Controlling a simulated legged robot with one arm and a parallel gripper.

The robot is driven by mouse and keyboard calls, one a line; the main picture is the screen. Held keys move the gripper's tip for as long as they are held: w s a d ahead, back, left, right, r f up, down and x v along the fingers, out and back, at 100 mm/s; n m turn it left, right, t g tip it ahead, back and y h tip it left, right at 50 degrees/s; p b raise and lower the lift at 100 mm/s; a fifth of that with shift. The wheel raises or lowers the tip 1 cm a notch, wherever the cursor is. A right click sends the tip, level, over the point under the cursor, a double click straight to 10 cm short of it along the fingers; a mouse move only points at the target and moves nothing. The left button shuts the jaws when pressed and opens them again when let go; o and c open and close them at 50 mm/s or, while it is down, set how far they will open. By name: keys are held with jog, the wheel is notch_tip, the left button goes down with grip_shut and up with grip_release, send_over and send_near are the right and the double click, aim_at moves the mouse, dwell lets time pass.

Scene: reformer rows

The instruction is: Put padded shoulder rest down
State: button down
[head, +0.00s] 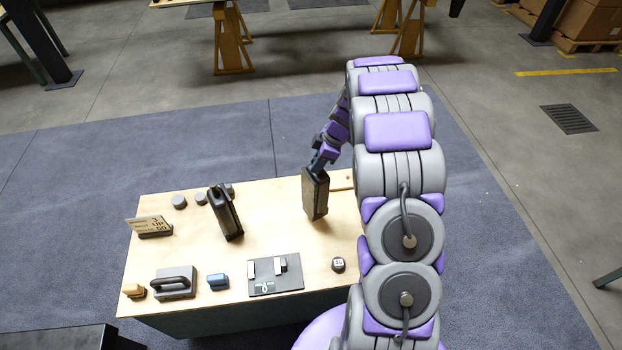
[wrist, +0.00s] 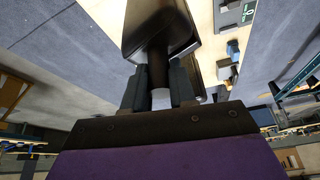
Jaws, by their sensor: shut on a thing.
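The padded shoulder rest (head: 315,194) is a dark, block-shaped pad, held upright over the right part of the wooden table (head: 270,230). My gripper (head: 318,164) is shut on its top end, coming down from above. In the wrist view the shoulder rest (wrist: 160,25) fills the upper middle, its narrow stem between the fingers of my gripper (wrist: 159,85). Its lower end appears at or just above the tabletop; I cannot tell whether it touches. A similar dark pad (head: 226,214) stands, slightly tilted, on the table to the left.
Bare wood lies between the two pads.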

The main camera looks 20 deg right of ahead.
aim_at(316, 188)
jog(key=shift+f, duration=0.55)
jog(key=x, duration=0.3)
jog(key=shift+s+d+f+b, duration=0.15)
jog(key=shift+s+f+b, duration=0.1)
jog(key=shift+f+b, duration=0.15)
jog(key=c, duration=0.9)
grip_release()
jog(key=shift+d, duration=0.25)
jog(key=shift+a+r, duration=0.1)
